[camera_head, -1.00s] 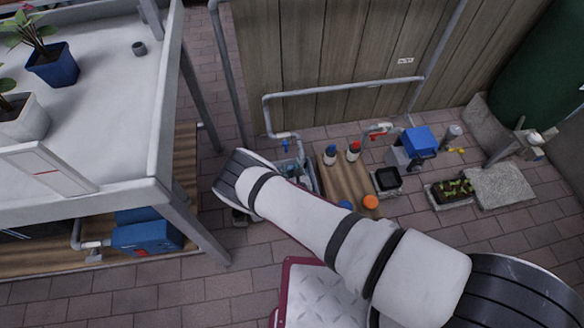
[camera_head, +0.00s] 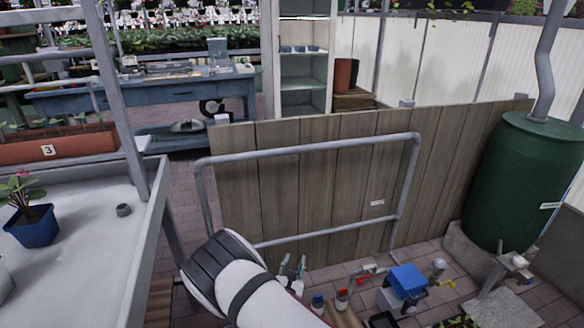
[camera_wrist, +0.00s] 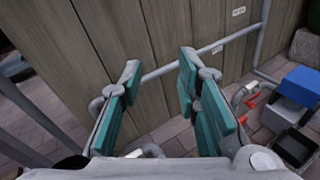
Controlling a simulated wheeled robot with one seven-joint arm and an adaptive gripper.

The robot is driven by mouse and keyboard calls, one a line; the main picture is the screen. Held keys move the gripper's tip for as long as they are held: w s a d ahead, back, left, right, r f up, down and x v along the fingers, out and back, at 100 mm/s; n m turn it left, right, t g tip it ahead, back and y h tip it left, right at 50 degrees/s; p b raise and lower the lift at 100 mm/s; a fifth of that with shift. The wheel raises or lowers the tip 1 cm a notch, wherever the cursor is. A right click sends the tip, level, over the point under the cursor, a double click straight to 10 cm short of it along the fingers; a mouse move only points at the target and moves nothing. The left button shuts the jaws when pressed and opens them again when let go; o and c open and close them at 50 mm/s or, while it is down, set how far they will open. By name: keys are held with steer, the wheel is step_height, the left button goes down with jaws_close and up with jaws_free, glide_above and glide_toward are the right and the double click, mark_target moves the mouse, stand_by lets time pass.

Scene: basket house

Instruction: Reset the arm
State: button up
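My gripper (camera_wrist: 160,82) is open and empty in the wrist view. Its two fingers with teal pads stand well apart, pointing toward the wooden panel wall (camera_wrist: 110,50). In the head view my gripper (camera_head: 291,270) shows just past my white and black arm link, at the lower middle, in front of the wooden wall (camera_head: 300,185). Most of the arm is below the frame, and the link partly hides the gripper.
A grey pipe frame (camera_head: 310,150) runs along the wall. A white bench (camera_head: 95,260) with a blue pot (camera_head: 35,228) is left; a green tank (camera_head: 520,185) is right.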

steer(key=d+r+m+g+h, duration=0.2)
steer(key=d+r+m+h, duration=0.4)
steer(key=r, duration=0.5)
steer(key=d+r+m+g+h, duration=0.3)
steer(key=d+r+m, duration=0.2)
steer(key=d+r, duration=0.4)
steer(key=s+d+r+m+g+h, duration=0.2)
steer(key=s+d+r+m+g, duration=0.65)
steer(key=s+d+r, duration=0.45)
steer(key=s+d+r+m+g+y, duration=0.1)
steer(key=s+r+m+g+y, duration=0.2)
steer(key=s, duration=0.5)
steer(key=s+r+m+g+y, duration=0.15)
steer(key=s+r+m, duration=0.3)
steer(key=s, duration=0.45)
steer(key=s+a+m+t+y, duration=0.1)
steer(key=s+a+m+y, duration=0.1)
steer(key=s+a+y, duration=0.5)
steer(key=s+a+m+t+y, duration=0.1)
steer(key=s+a+m+y, duration=0.15)
steer(key=s, duration=0.75)
step_height(320, 180, up, 20)
steer(key=t+p, duration=0.3)
steer(key=p, duration=1.5)
steer(key=shift+a+t, duration=0.3)
steer(key=shift+t, duration=0.1)
